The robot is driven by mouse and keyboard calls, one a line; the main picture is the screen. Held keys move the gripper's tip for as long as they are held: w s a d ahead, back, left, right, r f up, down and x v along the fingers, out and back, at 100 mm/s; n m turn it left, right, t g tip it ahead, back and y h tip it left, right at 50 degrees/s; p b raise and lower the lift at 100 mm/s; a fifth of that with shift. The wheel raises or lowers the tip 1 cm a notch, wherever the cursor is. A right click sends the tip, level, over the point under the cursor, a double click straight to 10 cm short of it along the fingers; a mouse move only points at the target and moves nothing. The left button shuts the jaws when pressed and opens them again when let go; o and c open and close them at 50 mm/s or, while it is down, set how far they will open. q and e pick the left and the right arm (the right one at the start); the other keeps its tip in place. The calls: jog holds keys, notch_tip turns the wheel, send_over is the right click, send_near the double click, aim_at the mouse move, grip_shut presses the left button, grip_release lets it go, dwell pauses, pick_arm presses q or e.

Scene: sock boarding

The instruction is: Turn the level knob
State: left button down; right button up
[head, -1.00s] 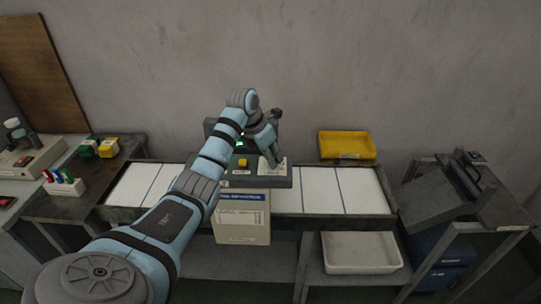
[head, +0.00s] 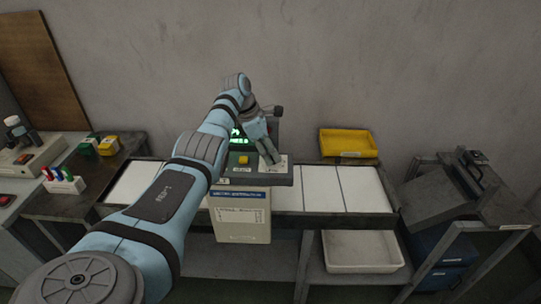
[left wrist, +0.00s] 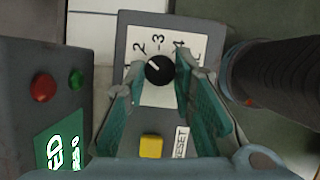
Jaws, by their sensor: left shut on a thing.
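The level knob (left wrist: 159,71) is a small round black knob with a white pointer line, on a white dial plate (left wrist: 158,97) marked 2, 3 and 4. Its pointer faces up and left in the left wrist view, roughly between 2 and 3. My left gripper (left wrist: 161,78) has its two teal fingers on either side of the knob and is shut on it. In the head view my left gripper (head: 271,156) reaches down onto the right part of the grey control box (head: 262,181), hiding the knob. My right gripper is not in view.
A yellow button (left wrist: 151,147) with a RESET label sits near the knob. A green-lit display (head: 238,140) stands behind it, partly hidden by my arm. A yellow tray (head: 347,143) is at the back right. White panels (head: 362,190) lie beside the box.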

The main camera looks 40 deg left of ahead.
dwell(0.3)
pick_arm(q)
jog(key=c, duration=1.3)
grip_release()
jog(key=shift+c, duration=0.2)
jog(key=shift+a+r, duration=0.1)
jog(key=v, duration=1.2)
jog(key=shift+w, duration=0.1)
